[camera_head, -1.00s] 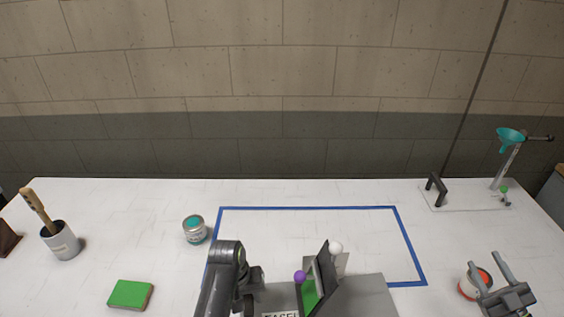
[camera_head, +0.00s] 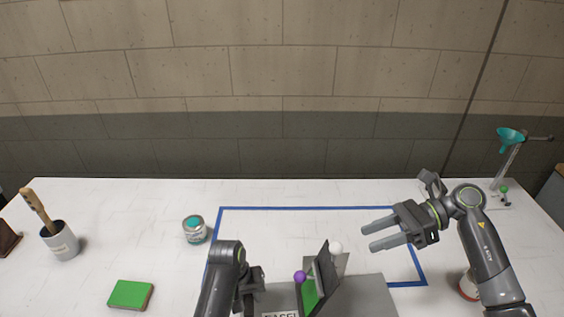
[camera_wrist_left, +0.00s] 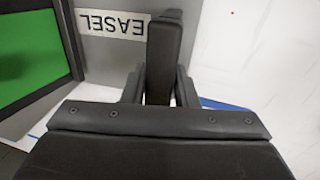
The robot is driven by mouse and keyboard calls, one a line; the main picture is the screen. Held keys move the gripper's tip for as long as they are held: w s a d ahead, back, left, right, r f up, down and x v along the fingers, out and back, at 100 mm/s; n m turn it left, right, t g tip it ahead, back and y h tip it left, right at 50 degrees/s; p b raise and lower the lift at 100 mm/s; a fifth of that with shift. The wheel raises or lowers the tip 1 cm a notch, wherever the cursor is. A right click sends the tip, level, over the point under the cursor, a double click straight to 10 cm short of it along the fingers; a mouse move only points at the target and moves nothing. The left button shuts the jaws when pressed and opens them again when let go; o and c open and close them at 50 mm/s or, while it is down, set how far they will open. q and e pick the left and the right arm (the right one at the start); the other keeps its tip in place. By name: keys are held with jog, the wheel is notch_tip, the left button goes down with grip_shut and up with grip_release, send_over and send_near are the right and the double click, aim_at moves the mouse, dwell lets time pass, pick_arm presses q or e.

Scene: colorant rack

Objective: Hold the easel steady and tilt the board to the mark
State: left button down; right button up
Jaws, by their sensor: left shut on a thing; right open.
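The easel has a grey base (camera_head: 372,292) with an EASEL label, at the bottom centre of the head view. Its dark-framed board (camera_head: 325,278) with a green face leans steeply. A purple ball (camera_head: 300,277) is at the board's left edge, and a white ball (camera_head: 336,248) is behind its top. In the left wrist view, a dark upright bar (camera_wrist_left: 163,50) by the EASEL label is between my left gripper's fingers. My left gripper (camera_head: 262,284) is shut on that bar. My right gripper (camera_head: 368,237) is open and empty, right of the board and apart from it.
Blue tape (camera_head: 300,208) outlines a rectangle around the easel area. A teal paint can (camera_head: 194,229), green block (camera_head: 131,294) and brush pot (camera_head: 60,241) stand left. A red-rimmed can (camera_head: 467,287) is partly behind my right arm. A funnel stand (camera_head: 509,150) is at back right.

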aim_at(336, 249)
jog(key=shift+w+a+f+n+t+h, duration=0.15)
jog(key=shift+a+f+n+h, duration=0.6)
jog(key=shift+a, duration=0.65)
jog(key=shift+w+a+f+n+t+h, duration=0.1)
jog(key=shift+a+f+n+h, duration=0.3)
jog(key=shift+a+f, duration=0.85)
jog(key=shift+w+a+f+n+t+h, duration=0.15)
jog(key=shift+a+f+n+h, duration=0.45)
jog(key=shift+a, duration=0.95)
jog(key=shift+f, duration=0.15)
jog(key=shift+c, duration=0.5)
jog(key=c, duration=0.9)
jog(key=shift+d, duration=0.15)
jog(key=shift+w+d+f, duration=0.1)
jog(key=shift+d+f, duration=0.05)
jog(key=shift+d, duration=0.35)
jog(key=shift+d+f, duration=0.15)
jog(key=shift+d, duration=0.4)
